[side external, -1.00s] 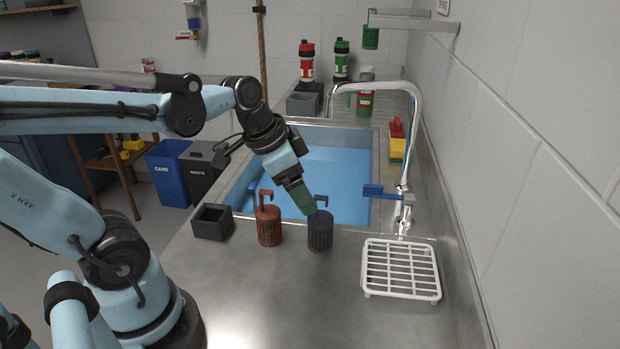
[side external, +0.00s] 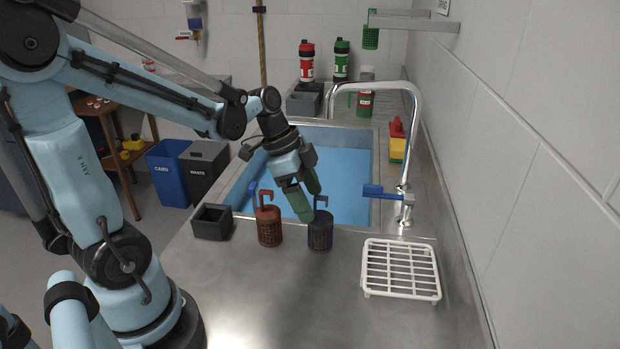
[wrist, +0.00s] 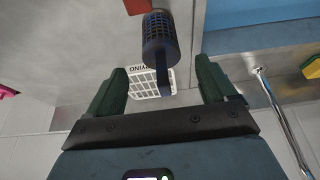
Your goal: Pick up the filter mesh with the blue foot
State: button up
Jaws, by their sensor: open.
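A dark navy filter mesh (side external: 320,236) with a blue hooked handle stands upright on the counter in front of the sink. It also shows in the wrist view (wrist: 161,40), its handle pointing down between my fingers. A rusty-red filter mesh (side external: 269,229) with a red hook stands to its left, and a blue hook (side external: 253,196) shows behind it, its body hidden. I cannot make out the foot colours clearly. My gripper (side external: 310,206) has green fingers, open and empty, just above and behind the navy mesh. In the wrist view its fingers (wrist: 162,70) spread either side of the handle.
The sink (side external: 345,175) lies behind the meshes. A white drying rack (side external: 400,268) stands at the right, near the tap with its blue lever (side external: 380,191). A small dark box (side external: 212,222) stands at the left.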

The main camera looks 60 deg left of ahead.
aim_at(320, 218)
jog(key=shift+x, duration=3.05)
jog(key=shift+w, duration=0.1)
jog(key=c, duration=1.1)
